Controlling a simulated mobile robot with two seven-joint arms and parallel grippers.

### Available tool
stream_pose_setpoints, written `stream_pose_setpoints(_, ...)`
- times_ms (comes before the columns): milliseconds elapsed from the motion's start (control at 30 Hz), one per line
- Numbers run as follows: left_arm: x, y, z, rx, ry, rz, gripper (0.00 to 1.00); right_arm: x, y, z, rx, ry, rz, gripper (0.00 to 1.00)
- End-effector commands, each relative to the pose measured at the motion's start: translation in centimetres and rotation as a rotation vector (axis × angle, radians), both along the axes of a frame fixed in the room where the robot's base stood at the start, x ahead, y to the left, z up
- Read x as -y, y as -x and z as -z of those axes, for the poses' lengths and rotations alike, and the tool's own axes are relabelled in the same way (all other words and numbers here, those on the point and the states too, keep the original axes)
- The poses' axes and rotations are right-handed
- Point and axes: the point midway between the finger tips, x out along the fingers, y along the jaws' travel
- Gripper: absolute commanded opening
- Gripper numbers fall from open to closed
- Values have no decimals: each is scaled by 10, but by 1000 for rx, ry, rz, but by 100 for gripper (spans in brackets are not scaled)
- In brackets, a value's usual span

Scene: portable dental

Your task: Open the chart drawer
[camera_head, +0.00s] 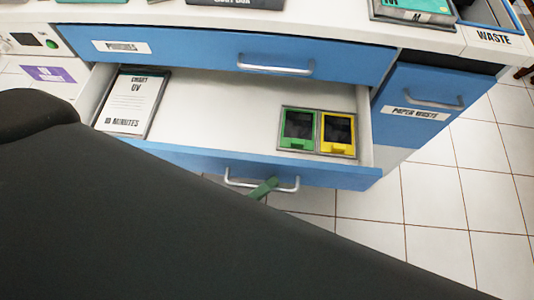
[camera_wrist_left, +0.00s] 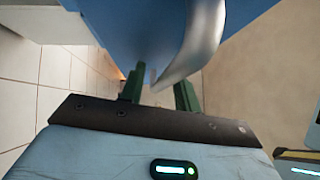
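The chart drawer (camera_head: 225,105) is the lower blue-fronted drawer. It stands pulled well out, with its white inside in view. Its metal handle (camera_head: 232,183) is on the front; the curved handle shows close up in the left wrist view (camera_wrist_left: 203,40). My left gripper (camera_wrist_left: 160,92) is at this handle, its two green fingers apart with the bar by the gap between them. In the head view one green finger (camera_head: 263,188) crosses the handle; my dark arm hides the rest. I see no firm grip. My right gripper is not in view.
A white chart card (camera_head: 132,103) lies at the drawer's left, green and yellow framed pieces (camera_head: 317,131) at its right. Above is a shut blue drawer (camera_head: 200,50). A paper waste front (camera_head: 420,97) stands at right. The tiled floor (camera_head: 450,200) right of the drawer is clear.

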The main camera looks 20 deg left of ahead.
Motion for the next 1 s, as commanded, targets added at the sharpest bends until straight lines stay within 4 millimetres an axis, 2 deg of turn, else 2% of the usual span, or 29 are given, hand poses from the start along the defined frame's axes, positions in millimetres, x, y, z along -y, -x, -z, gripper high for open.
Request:
stream_pose_setpoints(333, -2, 3, 1, -1, 0, 0, 32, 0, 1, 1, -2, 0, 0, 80)
stream_pose_setpoints(800, -33, 60, 10, -3, -1, 1, 32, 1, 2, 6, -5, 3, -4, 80)
stream_pose_setpoints(1000, -38, 68, 10, -1, 0, 0, 32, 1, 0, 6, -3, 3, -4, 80)
